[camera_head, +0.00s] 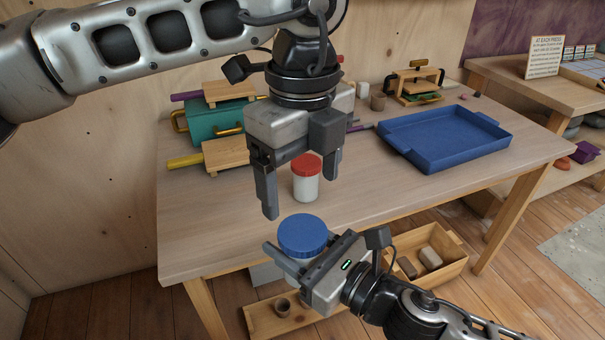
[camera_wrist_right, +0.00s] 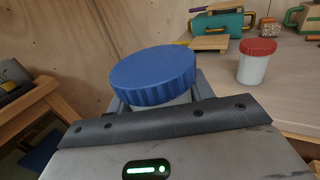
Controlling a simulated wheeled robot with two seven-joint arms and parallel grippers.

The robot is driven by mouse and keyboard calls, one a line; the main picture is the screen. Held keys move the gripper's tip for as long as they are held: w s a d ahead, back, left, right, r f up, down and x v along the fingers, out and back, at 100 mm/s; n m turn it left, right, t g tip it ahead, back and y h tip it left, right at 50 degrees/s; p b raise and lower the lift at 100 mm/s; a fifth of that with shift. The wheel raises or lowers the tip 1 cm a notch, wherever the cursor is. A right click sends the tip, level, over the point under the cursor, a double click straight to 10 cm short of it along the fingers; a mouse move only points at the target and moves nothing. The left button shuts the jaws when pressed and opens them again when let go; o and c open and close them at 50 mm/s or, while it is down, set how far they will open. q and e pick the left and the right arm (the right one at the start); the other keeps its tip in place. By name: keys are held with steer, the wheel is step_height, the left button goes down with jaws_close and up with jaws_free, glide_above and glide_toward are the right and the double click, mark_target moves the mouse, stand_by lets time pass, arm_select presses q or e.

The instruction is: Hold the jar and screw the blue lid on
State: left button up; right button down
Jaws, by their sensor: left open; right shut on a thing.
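The blue lid (camera_head: 303,233) sits on top of the jar; it also shows in the right wrist view (camera_wrist_right: 153,75). I cannot tell whether it is threaded on. My right gripper (camera_head: 290,262) is shut on the jar below the lid, in front of the table's near edge. Most of the jar is hidden by the lid and gripper; a pale strip of the jar (camera_wrist_right: 178,101) shows under the lid in the right wrist view. My left gripper (camera_head: 300,192) is open and empty, fingers pointing down, above and slightly behind the blue lid, not touching it.
A white jar with a red lid (camera_head: 306,178) stands on the table (camera_head: 400,190) behind my left fingers. A blue tray (camera_head: 443,138) lies to the right, and a teal box (camera_head: 215,124) stands at the back left. A wooden crate (camera_head: 446,268) is below the table.

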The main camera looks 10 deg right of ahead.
mark_target(303, 231)
arm_select(q)
steer(key=shift+f, duration=4)
steer(key=c, duration=1)
steer(key=m, duration=0.6)
steer(key=o, duration=1.1)
